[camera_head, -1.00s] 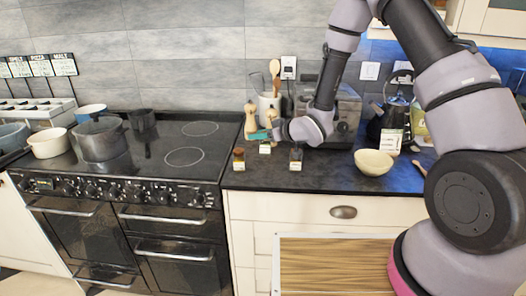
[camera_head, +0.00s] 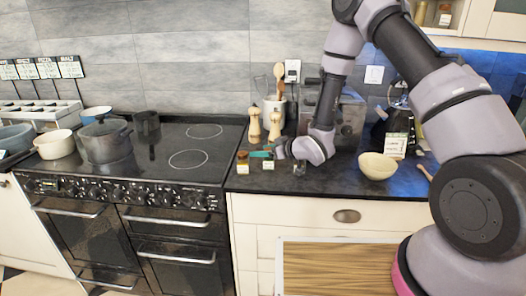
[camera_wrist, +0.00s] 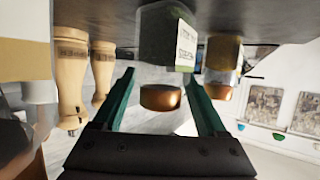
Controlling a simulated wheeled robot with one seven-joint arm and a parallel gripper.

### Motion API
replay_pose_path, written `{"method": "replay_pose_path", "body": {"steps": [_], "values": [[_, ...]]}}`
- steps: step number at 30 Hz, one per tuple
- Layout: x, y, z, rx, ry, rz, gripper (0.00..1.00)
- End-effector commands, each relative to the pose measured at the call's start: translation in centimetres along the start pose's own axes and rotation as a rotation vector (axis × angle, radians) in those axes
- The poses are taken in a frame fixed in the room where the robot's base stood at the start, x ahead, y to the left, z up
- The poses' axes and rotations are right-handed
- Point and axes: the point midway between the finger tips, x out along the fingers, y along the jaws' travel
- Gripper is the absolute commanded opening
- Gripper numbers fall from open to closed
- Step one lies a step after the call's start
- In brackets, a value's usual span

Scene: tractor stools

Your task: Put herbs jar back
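A small jar with greenish contents, a white label and a copper lid (camera_head: 268,164) is upright near the counter's front edge; its label is too small to read, so I take it as the herbs jar. My gripper (camera_head: 262,154) is at the jar's upper part from behind and right. Whether the base touches the counter is unclear.
An orange-brown jar (camera_head: 242,162) stands just left and a dark jar (camera_head: 300,168) to the right, partly under my wrist. Two wooden mills (camera_head: 254,125) stand behind. A cream bowl (camera_head: 377,166) is further right. The stove (camera_head: 175,150) borders the counter on the left.

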Motion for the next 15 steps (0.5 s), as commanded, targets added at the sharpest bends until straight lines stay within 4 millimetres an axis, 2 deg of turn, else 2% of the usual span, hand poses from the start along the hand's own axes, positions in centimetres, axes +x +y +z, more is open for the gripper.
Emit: {"method": "replay_pose_path", "body": {"steps": [8, 11, 15], "values": [[-0.2, 0.0, -0.4, 0.000, 0.001, 0.000, 0.75], [-1.4, 0.1, -0.2, 0.002, -0.002, 0.002, 0.75], [-4.3, 0.2, -0.2, 0.003, -0.002, 0.005, 0.75]]}}
